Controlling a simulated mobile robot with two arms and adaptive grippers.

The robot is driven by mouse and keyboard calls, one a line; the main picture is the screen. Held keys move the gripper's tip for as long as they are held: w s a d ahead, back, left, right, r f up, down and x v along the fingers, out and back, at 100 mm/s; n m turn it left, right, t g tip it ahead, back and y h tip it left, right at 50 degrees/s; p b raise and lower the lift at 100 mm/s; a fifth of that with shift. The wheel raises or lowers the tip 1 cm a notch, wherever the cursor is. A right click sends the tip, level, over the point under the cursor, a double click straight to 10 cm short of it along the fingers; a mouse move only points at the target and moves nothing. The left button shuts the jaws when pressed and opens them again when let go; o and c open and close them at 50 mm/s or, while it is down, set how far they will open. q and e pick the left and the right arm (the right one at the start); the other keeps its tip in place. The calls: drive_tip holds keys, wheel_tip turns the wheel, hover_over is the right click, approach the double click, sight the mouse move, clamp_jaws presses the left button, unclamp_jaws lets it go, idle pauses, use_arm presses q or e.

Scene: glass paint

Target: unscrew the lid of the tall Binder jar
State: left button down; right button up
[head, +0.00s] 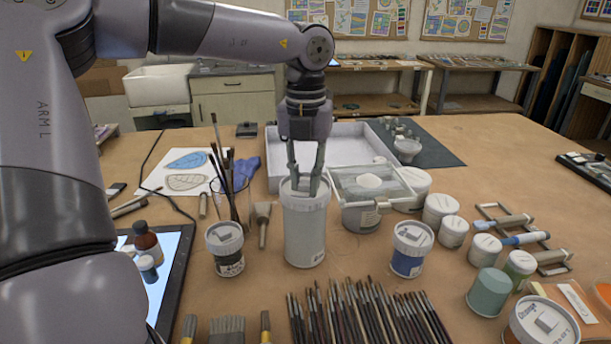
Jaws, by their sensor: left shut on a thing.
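The tall jar (304,235) stands upright on the table in the middle of the head view; it is pale, with a whitish lid (318,199) on top. No label can be read on the side facing me. My left gripper (305,188) comes down from above, with its fingers pointing down at the lid. It is shut on the raised grip in the middle of the lid, which the fingers largely hide. The lid sits on the jar's mouth; I cannot tell whether it is loose. My right gripper is not in view.
Small lidded jars stand close by at left (226,249) and right (409,251). A row of brushes (368,312) lies in front. A brush glass (233,203) and a tablet (176,262) are at left.

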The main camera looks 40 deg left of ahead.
sight(305, 182)
use_arm(q)
drive_tip(key=shift+r+p, duration=1.05)
drive_tip(key=shift+r, duration=0.75)
